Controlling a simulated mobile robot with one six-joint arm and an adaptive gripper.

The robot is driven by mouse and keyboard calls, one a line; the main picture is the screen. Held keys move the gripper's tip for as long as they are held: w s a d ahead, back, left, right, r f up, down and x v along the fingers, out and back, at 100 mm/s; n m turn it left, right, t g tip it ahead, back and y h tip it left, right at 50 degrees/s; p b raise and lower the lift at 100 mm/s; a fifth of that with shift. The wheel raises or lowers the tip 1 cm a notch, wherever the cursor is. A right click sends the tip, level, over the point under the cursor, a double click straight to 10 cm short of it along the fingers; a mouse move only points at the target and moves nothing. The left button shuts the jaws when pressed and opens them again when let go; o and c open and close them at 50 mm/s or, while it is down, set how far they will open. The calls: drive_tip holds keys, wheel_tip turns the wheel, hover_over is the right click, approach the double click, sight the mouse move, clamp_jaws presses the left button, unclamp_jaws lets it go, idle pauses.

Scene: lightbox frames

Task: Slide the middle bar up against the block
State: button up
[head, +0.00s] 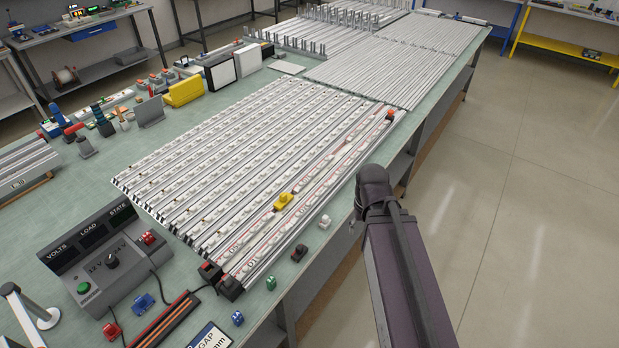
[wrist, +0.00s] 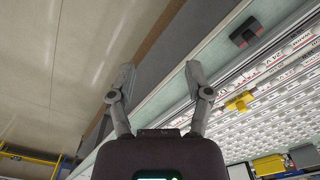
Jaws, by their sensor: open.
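Long pale bars with white lamps and printed strips lie side by side on the green bench; the front bars (head: 300,200) have red markings. I cannot tell which is the middle bar. A yellow block (head: 283,201) sits on the front bars and also shows in the wrist view (wrist: 240,102). An orange-red block (head: 390,115) sits at their far end. Dark blocks (head: 231,287) stand at the near ends. My gripper (wrist: 157,75) is open and empty, off the bench's front edge, apart from the bars. In the head view my arm hides its fingers.
A grey control box (head: 105,255) with cables stands at the near left. Open floor (head: 530,230) lies right.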

idle(0.4)
drive_tip(key=c, duration=0.3)
drive_tip(key=shift+f+b, duration=0.55)
drive_tip(key=shift+b, duration=0.05)
clamp_jaws()
drive_tip(key=shift+f+b, duration=0.75)
